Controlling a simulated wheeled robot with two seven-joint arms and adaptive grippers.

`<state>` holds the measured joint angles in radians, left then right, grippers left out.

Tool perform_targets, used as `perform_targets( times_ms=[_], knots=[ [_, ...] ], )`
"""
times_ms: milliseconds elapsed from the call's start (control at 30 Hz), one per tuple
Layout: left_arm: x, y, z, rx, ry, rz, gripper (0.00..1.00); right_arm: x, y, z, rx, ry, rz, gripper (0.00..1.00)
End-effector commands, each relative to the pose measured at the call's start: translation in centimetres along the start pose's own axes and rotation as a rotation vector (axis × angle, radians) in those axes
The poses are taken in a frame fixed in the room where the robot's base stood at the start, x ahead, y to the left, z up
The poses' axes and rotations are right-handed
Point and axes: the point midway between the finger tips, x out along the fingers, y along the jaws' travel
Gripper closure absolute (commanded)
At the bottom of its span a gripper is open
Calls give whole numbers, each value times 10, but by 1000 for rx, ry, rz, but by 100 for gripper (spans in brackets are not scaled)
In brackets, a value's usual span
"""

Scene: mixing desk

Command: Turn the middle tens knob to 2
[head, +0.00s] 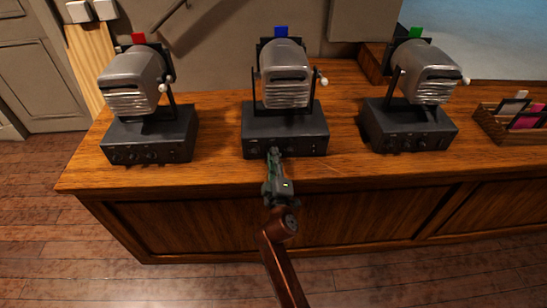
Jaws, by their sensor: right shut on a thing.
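Three grey projector-like units on dark boxes stand in a row on a wooden desk (215,165). The middle unit (285,90) has a blue tag (281,32) on top. The front panel of its dark base (312,146) carries small knobs, too small to read. My right gripper (274,154) comes up from below and reaches that panel, left of its middle. It is shut on a knob there, which its fingers hide. I cannot tell which knob or which number it points to. My left gripper is not in view.
The left unit (132,84) has a red tag (138,38) and the right unit (430,78) a green tag (416,32). A wooden tray (492,126) with cards stands at the far right. The desk's front strip is clear.

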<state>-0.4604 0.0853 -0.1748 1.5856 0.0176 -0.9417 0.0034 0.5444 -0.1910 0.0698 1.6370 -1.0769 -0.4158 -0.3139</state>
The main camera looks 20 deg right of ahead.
Motion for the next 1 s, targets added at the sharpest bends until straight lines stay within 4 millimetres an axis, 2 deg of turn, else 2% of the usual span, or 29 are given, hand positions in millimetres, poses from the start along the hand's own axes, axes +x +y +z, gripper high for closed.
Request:
perform_targets(
  times_ms=[33,67,300,567,667,767,1000],
  knots=[
    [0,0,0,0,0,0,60,0,-3,1,0,-2,-4,100],
    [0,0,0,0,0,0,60,0,-3,1,0,-2,-4,82],
    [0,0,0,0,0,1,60,0,-1,1,-1,-1,-2,67],
    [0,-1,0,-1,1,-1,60,0,0,0,-1,-1,0,67],
    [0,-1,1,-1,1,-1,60,1,7,-3,-1,0,3,67],
    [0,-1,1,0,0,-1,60,2,20,-10,0,2,5,67],
    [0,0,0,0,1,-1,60,5,67,-31,-2,4,14,67]
  ],
)
